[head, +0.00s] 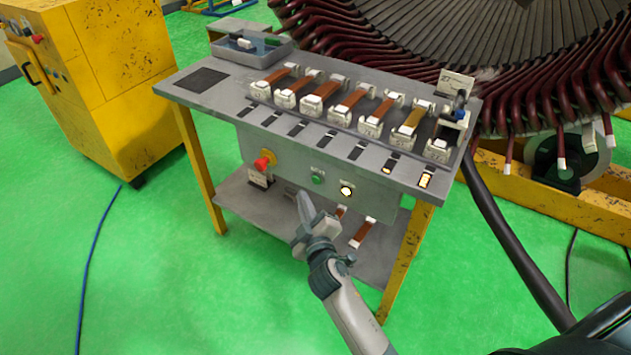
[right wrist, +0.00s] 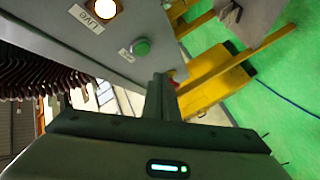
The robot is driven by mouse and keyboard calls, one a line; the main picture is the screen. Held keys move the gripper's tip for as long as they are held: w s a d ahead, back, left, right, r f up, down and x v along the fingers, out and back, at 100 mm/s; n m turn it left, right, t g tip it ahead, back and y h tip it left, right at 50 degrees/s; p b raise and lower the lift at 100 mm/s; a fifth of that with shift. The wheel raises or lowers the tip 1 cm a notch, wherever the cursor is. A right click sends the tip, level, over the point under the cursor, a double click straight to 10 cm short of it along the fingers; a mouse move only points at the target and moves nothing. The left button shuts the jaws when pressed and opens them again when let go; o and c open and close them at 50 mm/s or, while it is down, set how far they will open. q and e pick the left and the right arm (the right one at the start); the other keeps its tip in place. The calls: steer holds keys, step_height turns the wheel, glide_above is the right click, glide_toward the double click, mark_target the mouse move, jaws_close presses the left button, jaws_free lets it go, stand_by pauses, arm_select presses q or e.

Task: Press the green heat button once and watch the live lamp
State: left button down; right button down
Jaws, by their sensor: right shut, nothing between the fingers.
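The green heat button (head: 318,177) sits on the front panel of the grey bench, and it also shows in the right wrist view (right wrist: 142,47). The live lamp (head: 346,191) is to its right and glows whitish yellow; in the right wrist view the lamp (right wrist: 105,9) is bright beside a label reading LIVE. My right gripper (head: 304,200) is shut and empty, its fingers pointing up just below and left of the button. In the right wrist view its fingertips (right wrist: 160,80) appear close to the button but apart from it. My left gripper is not in view.
A red stop knob (head: 263,163) is left of the button. The bench top (head: 205,82) carries a row of clamped copper-coloured bars and a tray (head: 238,50). Two slots at right glow. A yellow cabinet (head: 120,75) stands left and the large stator (head: 500,45) behind. Green floor is free in front.

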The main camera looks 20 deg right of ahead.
steer(key=shift+s+a, duration=0.5)
steer(key=shift+a, duration=0.2)
stand_by(0.4)
steer(key=s+a+f+m+g+y, duration=0.1)
steer(key=s+f+g, duration=0.35)
steer(key=f, duration=0.85)
steer(key=s+f+m+g+y, duration=0.1)
steer(key=s+f, duration=0.7)
steer(key=f, duration=0.5)
steer(key=s+d+f+m+g+y, duration=0.1)
steer(key=s+f+m+g, duration=0.3)
steer(key=s+f, duration=1.5)
steer(key=s+g, duration=0.1)
steer(key=s, duration=0.3)
steer(key=shift+g, duration=0.35)
